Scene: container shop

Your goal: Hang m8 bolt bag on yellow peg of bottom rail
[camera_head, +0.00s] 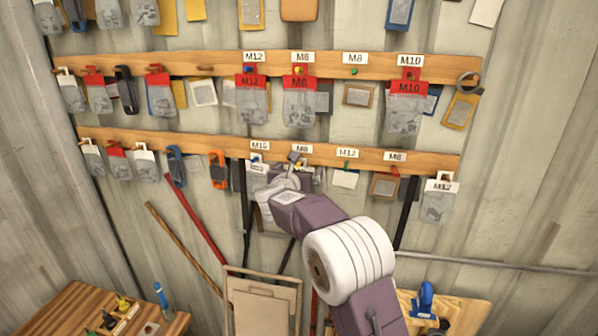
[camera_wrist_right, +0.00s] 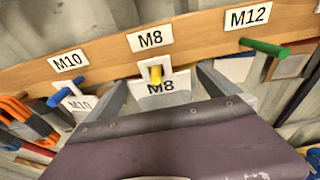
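The M8 bolt bag (camera_wrist_right: 168,92) has a white header marked M8. It hangs at the yellow peg (camera_wrist_right: 155,75) of the bottom rail (camera_wrist_right: 205,32), and the peg appears to pass through the header. The rail's M8 label (camera_wrist_right: 150,39) is just above. My right gripper (camera_wrist_right: 163,92) is open, one finger on each side of the bag with gaps to both. The bag's lower part is hidden behind the gripper body. In the head view my right gripper (camera_head: 290,180) is just below the bottom rail (camera_head: 220,150). My left gripper is out of view.
Beside the yellow peg are a blue peg (camera_wrist_right: 58,97) with an M10 bag (camera_wrist_right: 80,104) on the left and a bare green peg (camera_wrist_right: 265,47) on the right. The upper rail (camera_head: 205,65) carries several bags. A wooden table (camera_head: 65,310) stands at lower left.

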